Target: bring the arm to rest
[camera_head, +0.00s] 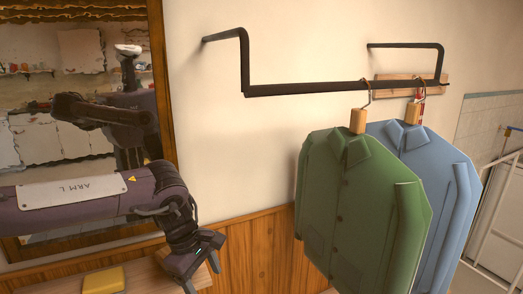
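My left arm (90,200), labelled "ARM L", comes in from the left, and my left gripper (204,278) points down at the lower middle. Its fingers look spread apart with nothing between them. It hangs in front of the wooden wall panelling and by the right end of a wooden surface (150,278). It is left of the green jacket and apart from it. My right gripper is not in view.
A green jacket (350,205) and a blue jacket (455,180) hang from a black wall rail (310,88). A framed mirror (160,70) at left shows my reflection. A yellow block (103,279) lies on the wooden surface. A white metal frame (490,225) stands at right.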

